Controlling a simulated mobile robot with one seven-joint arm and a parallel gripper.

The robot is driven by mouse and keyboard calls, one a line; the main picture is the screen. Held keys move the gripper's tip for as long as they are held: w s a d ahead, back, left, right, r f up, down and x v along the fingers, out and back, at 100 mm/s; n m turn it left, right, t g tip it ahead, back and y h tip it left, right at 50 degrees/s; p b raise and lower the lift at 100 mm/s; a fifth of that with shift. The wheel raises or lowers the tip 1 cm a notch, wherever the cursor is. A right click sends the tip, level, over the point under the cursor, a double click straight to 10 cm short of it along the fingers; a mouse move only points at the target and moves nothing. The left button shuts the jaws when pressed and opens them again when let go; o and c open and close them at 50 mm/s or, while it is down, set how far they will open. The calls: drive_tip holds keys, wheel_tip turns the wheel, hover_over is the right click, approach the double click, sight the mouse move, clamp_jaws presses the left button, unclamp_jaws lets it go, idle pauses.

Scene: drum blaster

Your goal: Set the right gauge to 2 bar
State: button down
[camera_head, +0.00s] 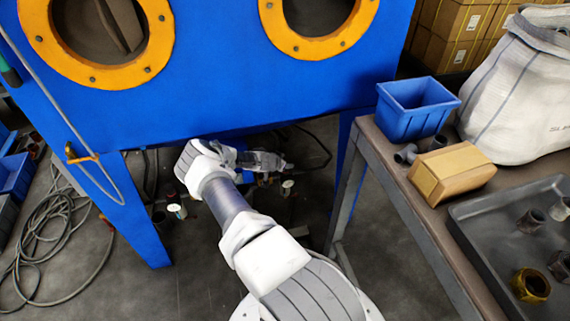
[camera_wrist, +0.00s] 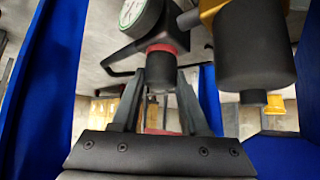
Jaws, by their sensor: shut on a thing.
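In the wrist view, a round white gauge (camera_wrist: 138,12) with green marks is cut off by the top edge, and its reading cannot be made out. Beside it a black regulator knob (camera_wrist: 160,66) hangs below a red ring (camera_wrist: 162,48). My gripper (camera_wrist: 160,82) is shut on this knob, one finger on each side. In the head view, my gripper (camera_head: 282,162) reaches under the blue cabinet near a small pale gauge (camera_head: 288,184). Another small pale gauge (camera_head: 177,209) sits farther left. Both dials are too small to read.
The blue cabinet (camera_head: 220,85) stands above my gripper, with legs on both sides. A black cylinder (camera_wrist: 255,55) hangs right of the knob. A table (camera_head: 385,165) at right bears a blue bin (camera_head: 410,125), a box (camera_head: 450,175) and a tray (camera_head: 480,245). Hoses lie at left.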

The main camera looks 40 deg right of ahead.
drive_tip(key=n+t+y, duration=0.1)
drive_tip(key=n+t, duration=0.2)
drive_tip(key=n, duration=0.1)
drive_tip(key=shift+d+r, duration=0.1)
drive_tip(key=n+t+y+p, duration=0.1)
drive_tip(key=n+t+y, duration=0.1)
drive_tip(key=n, duration=0.2)
drive_tip(key=shift+y, duration=0.3)
drive_tip(key=n+t+y, duration=0.1)
drive_tip(key=n+y, duration=0.2)
drive_tip(key=n, duration=0.1)
drive_tip(key=shift+n+t+y+b, duration=0.3)
drive_tip(key=shift+n+y+b, duration=0.3)
drive_tip(key=shift+n+y, duration=1.2)
drive_tip(key=shift+n+h, duration=0.3)
drive_tip(key=shift+n, duration=0.1)
drive_tip(key=shift+c, duration=2.1)
unclamp_jaws()
drive_tip(key=p+v, duration=0.3)
drive_tip(key=v, duration=0.4)
drive_tip(key=shift+s, duration=0.2)
